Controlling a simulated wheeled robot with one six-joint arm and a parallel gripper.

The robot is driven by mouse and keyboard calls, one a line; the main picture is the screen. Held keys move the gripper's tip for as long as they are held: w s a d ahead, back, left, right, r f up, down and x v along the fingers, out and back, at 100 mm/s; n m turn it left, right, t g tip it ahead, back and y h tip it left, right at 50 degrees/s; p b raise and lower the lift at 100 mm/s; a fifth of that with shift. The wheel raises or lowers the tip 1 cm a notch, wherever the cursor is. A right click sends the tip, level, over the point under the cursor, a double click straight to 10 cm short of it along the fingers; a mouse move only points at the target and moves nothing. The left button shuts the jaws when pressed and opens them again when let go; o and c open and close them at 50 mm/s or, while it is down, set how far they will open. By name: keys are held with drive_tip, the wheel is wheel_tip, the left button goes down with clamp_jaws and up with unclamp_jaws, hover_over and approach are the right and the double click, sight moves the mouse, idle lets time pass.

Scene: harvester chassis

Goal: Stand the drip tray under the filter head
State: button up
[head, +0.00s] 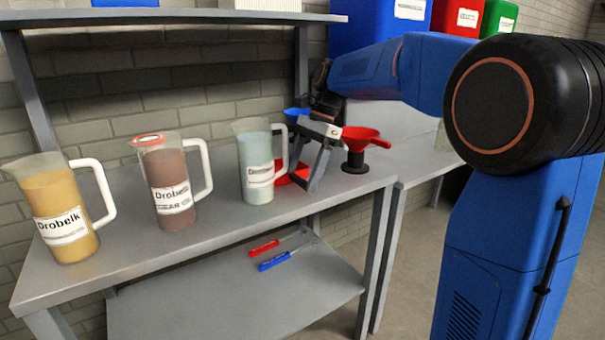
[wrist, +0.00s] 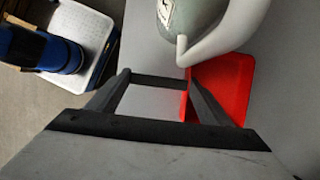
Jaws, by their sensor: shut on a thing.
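The drip tray appears to be the shallow red tray (head: 300,175) low over or on the grey bench, beside and partly behind the jug of pale liquid (head: 256,170). My gripper (head: 301,184) points down there, and its two dark fingers reach the tray. In the wrist view the red tray (wrist: 236,85) lies at the right, partly under the jug and its handle. The right finger of my gripper (wrist: 157,80) overlaps the tray's near left edge, and the gripper is shut on the tray. The exact contact is hard to see. I cannot pick out the filter head.
A red funnel on a black base (head: 360,148) stands right of my gripper, and a blue funnel (head: 296,112) is behind it. A brown jug (head: 171,185) and a yellow jug (head: 62,210) stand to the left. Bare bench (head: 130,248) lies in front of them.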

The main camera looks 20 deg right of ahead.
drive_tip(key=o, duration=1.2)
drive_tip(key=v, duration=1.2)
drive_tip(key=shift+r, duration=0.15)
